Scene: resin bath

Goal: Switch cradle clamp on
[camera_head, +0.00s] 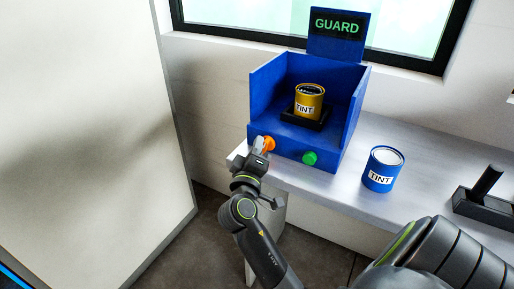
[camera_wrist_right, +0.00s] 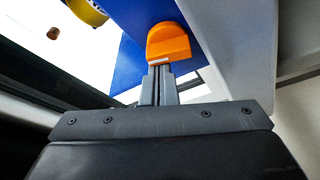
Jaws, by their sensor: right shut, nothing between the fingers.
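My left gripper is not in view.
A blue TINT can (camera_head: 382,169) stands on the bench (camera_head: 340,193) right of the machine. A black block with a handle (camera_head: 484,206) lies farther right. A GUARD sign (camera_head: 337,25) rises behind the machine. A tall white panel (camera_head: 85,130) is at left.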

